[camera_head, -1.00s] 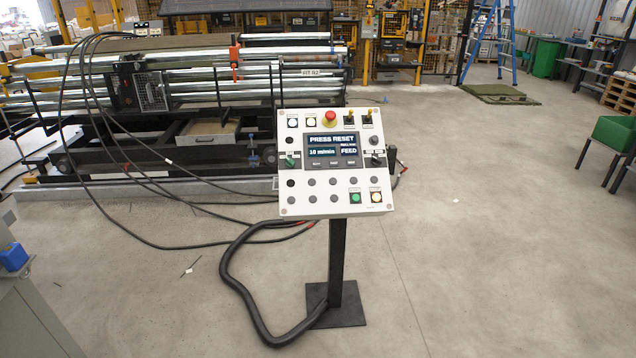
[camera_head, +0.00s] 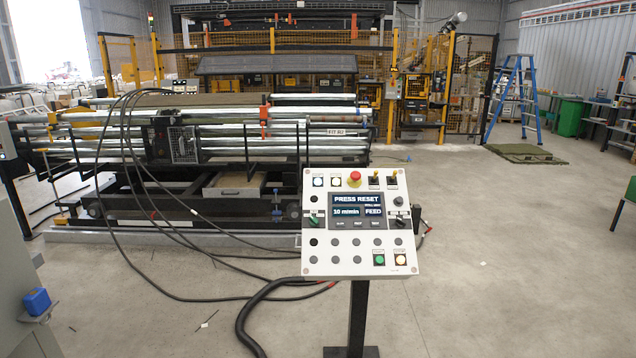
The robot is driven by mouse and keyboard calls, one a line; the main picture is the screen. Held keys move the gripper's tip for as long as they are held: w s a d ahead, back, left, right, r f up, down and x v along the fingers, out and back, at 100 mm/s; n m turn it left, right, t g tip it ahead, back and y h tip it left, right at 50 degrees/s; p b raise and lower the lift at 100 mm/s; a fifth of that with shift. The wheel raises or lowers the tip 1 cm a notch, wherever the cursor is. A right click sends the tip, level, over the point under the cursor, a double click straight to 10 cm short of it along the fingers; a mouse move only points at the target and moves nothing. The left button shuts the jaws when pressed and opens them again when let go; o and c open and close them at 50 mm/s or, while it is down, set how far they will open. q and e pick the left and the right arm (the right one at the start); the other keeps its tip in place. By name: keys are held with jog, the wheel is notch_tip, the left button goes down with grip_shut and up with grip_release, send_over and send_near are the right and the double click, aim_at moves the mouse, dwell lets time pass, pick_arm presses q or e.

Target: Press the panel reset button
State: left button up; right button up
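A white control panel (camera_head: 325,271) stands on a black post (camera_head: 357,310) in front of me. Its screen (camera_head: 357,207) reads "PRESS RESET", "10 m/min" and "FEED". A red mushroom button (camera_head: 354,178) is at the top. Two pale buttons (camera_head: 318,181) are at the top left. A green button (camera_head: 379,259) and a pale yellow button (camera_head: 400,259) are at the bottom right. The small button labels are too blurred to read, so I cannot tell which is reset. Neither of my grippers is in view.
A machine with long metal rollers (camera_head: 95,143) stands behind the panel. Black cables (camera_head: 115,200) run from it to the floor by the post. A grey cabinet (camera_head: 20,280) with a blue object (camera_head: 37,301) is at the left edge. The floor (camera_head: 520,270) to the right is clear.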

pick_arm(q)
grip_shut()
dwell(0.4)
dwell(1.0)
